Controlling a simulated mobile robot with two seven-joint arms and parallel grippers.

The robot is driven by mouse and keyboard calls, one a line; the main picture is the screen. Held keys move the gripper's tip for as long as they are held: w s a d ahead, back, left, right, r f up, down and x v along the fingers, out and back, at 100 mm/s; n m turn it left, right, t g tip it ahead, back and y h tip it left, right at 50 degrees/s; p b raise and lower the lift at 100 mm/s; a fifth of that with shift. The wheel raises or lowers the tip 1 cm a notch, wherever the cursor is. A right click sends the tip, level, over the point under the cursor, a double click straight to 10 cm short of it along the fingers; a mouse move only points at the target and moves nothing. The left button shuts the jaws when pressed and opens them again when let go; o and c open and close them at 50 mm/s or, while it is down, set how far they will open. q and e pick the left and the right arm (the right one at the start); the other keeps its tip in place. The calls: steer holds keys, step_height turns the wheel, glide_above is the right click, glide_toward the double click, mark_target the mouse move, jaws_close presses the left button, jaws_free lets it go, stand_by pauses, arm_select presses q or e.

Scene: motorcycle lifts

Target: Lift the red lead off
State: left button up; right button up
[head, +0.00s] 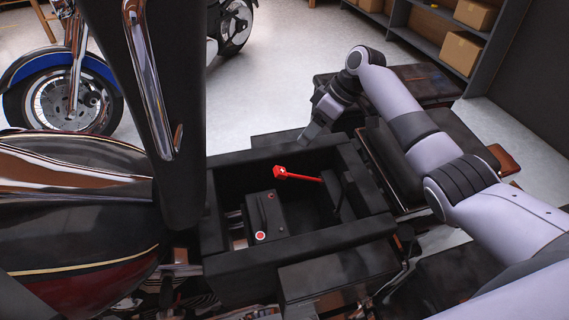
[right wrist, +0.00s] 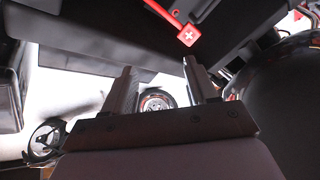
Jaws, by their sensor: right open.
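The red lead (head: 303,177) lies in the open black box of the motorcycle. Its red end with a white plus (head: 281,172) shows just beyond the far edge of the dark battery (head: 265,212); I cannot tell whether they touch. A red round spot with a pale ring (head: 260,236) is on the battery's near end. My right gripper (head: 312,134) is open and empty beyond the box's far rim, apart from the lead. In the right wrist view the lead's red end (right wrist: 188,35) is above and right of the open fingers (right wrist: 160,78). My left gripper is not in view.
The black box rim (head: 300,250) surrounds the lead. A raised dark panel with a chrome bar (head: 152,85) stands left of the box, by the glossy tank (head: 75,210). Another motorcycle (head: 65,100) and shelves with cartons (head: 462,50) are behind. Floor between is clear.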

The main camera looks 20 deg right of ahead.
mark_target(282, 170)
steer(key=a+f+n, duration=0.2)
steer(key=n, duration=0.1)
steer(key=s+a+f+n, duration=0.1)
steer(key=a+f+n, duration=0.2)
steer(key=s+a+f+n, duration=0.1)
steer(key=a+f+n, duration=0.1)
steer(key=f, duration=0.1)
steer(key=shift+s+a+n+g+h+b, duration=0.15)
steer(key=shift+a+n+g+h+b, duration=0.15)
steer(key=shift+a+n+h+b, duration=0.1)
steer(key=shift+d+r, duration=0.1)
jaws_close()
